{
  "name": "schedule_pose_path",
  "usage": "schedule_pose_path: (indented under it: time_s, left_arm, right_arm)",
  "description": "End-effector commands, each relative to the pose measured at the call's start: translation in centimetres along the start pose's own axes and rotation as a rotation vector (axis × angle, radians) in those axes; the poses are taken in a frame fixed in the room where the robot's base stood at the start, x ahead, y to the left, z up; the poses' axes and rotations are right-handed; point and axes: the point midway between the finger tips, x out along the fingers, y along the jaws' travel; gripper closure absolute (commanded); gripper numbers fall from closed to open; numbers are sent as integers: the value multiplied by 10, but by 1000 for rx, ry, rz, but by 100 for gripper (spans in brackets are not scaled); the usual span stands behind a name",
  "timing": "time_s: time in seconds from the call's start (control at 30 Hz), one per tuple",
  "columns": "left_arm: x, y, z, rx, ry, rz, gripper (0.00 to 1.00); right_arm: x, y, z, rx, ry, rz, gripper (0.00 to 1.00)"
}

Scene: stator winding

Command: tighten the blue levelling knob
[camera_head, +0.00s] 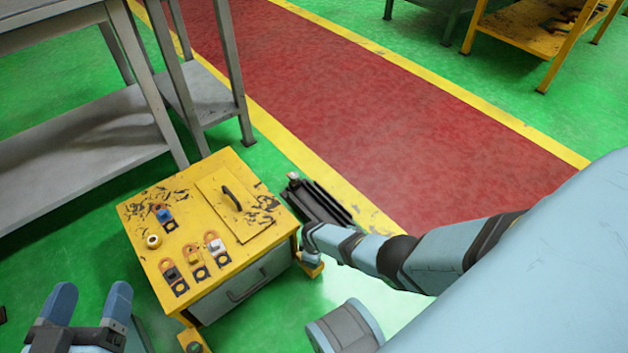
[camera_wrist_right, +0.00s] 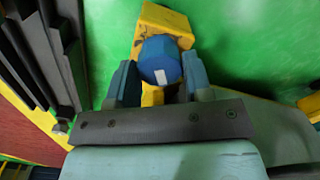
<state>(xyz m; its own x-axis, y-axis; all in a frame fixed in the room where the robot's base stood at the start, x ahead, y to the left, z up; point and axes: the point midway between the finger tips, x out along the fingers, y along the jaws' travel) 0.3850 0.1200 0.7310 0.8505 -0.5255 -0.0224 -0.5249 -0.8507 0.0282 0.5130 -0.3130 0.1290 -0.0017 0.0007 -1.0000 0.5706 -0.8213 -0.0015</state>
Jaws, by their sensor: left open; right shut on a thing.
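In the right wrist view the blue levelling knob (camera_wrist_right: 160,52), with a small white mark on its face, sits on a yellow foot bracket (camera_wrist_right: 163,17). My right gripper (camera_wrist_right: 158,76) has one finger on each side of the knob and is shut on it. In the head view this gripper is low at the right corner of the yellow-topped cabinet (camera_head: 140,245), and the knob itself cannot be made out there. My left gripper (camera_head: 90,305) is open and empty at the lower left, in front of the cabinet and away from it.
A dark ribbed object (camera_head: 318,203) is beside the right forearm. A grey table (camera_head: 75,135) stands at the left. The red walkway (camera_head: 320,95) behind is clear.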

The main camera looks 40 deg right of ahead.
Motion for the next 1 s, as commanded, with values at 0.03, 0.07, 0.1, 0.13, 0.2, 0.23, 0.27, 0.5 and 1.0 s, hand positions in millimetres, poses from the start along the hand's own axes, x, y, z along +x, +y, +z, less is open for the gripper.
schedule_pose_path:
  time_s: [0.03, 0.07, 0.1, 0.13, 0.2, 0.23, 0.27, 0.5, 1.0]
  left_arm:
    - [0, 0, -2, -4, 1, 0, 28]
    - [0, 0, -2, -7, 1, -1, 28]
    - [1, 1, -3, -10, 2, -1, 28]
    - [1, 1, -3, -12, 2, -1, 28]
    - [1, 1, -4, -17, 2, -1, 28]
    - [1, 1, -4, -18, 2, -1, 28]
    - [1, 1, -4, -19, 1, -1, 28]
    - [1, 2, -3, -26, -6, 1, 28]
    - [-2, 4, 1, -40, -24, 3, 28]
  right_arm:
    - [-2, 0, 0, 43, -1, -2, 77]
    - [-2, -1, -1, 72, -1, -3, 77]
    - [-1, -1, 0, 110, -1, -3, 77]
    - [-1, -1, 0, 139, -1, -3, 77]
    - [-1, -1, -1, 205, 0, -2, 77]
    - [-1, -1, -1, 233, 0, -2, 77]
    - [-1, -1, -1, 262, 0, -3, 77]
    - [-1, -1, 0, 489, -2, -2, 77]
    - [-1, 0, -1, 963, 0, -2, 78]
